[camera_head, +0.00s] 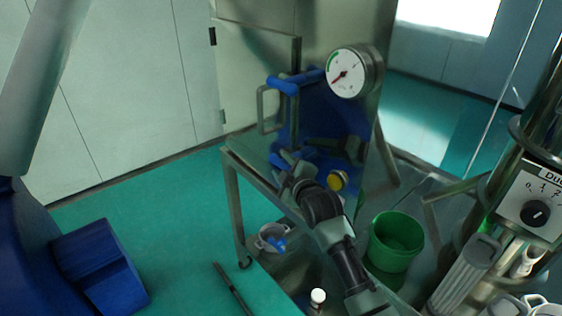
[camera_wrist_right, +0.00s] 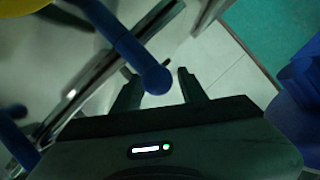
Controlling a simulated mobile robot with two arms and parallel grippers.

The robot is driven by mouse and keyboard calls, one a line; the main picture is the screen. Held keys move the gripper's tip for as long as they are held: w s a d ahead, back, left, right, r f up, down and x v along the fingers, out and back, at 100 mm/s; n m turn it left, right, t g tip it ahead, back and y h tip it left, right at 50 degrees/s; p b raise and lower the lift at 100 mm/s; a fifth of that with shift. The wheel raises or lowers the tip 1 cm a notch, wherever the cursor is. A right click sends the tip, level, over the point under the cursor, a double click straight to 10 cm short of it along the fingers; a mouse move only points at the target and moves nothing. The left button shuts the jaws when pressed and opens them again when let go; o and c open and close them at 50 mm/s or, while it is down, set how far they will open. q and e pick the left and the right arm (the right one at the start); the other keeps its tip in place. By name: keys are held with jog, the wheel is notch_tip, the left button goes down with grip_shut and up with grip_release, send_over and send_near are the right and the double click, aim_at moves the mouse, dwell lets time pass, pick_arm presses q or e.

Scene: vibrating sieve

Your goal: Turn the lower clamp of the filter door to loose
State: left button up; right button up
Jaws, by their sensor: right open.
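The filter door (camera_head: 325,115) is a dark blue panel on a metal housing in the head view's middle. A blue upper clamp (camera_head: 283,85) sits at its top left. The blue lower clamp (camera_head: 279,158) is partly hidden behind my right gripper (camera_head: 289,163). In the right wrist view, a blue rod with a rounded end, likely the lower clamp's handle (camera_wrist_right: 153,77), reaches between the two dark fingers of my right gripper (camera_wrist_right: 157,88). The fingers are apart, with a gap beside the rounded end; contact cannot be told. My left gripper is not in view.
A round pressure gauge (camera_head: 347,75) sits beside the door's top. A metal frame stands under the filter. A green bucket (camera_head: 396,243), a grey pot (camera_head: 272,238) and a small bottle (camera_head: 317,299) stand lower down. A dial panel (camera_head: 535,205) is at right. Green floor is open at left.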

jog(key=shift+x, duration=0.75)
grip_shut()
jog(key=shift+f+b, duration=0.2)
jog(key=shift+b, duration=0.15)
jog(key=m+t+y+b, duration=0.1)
jog(key=t+b, duration=0.1)
jog(key=b, duration=0.5)
jog(key=m+t+b, duration=0.1)
jog(key=t+b, duration=0.2)
jog(key=b, duration=0.5)
jog(key=shift+f+t+y, duration=0.2)
jog(key=shift+t+y, duration=0.1)
jog(key=shift+y, duration=0.1)
jog(key=shift+r+t+b, duration=0.25)
jog(key=shift+t+b, duration=0.15)
jog(key=shift+b, duration=0.45)
jog(key=shift+m, duration=0.3)
grip_release()
jog(key=shift+r, duration=0.1)
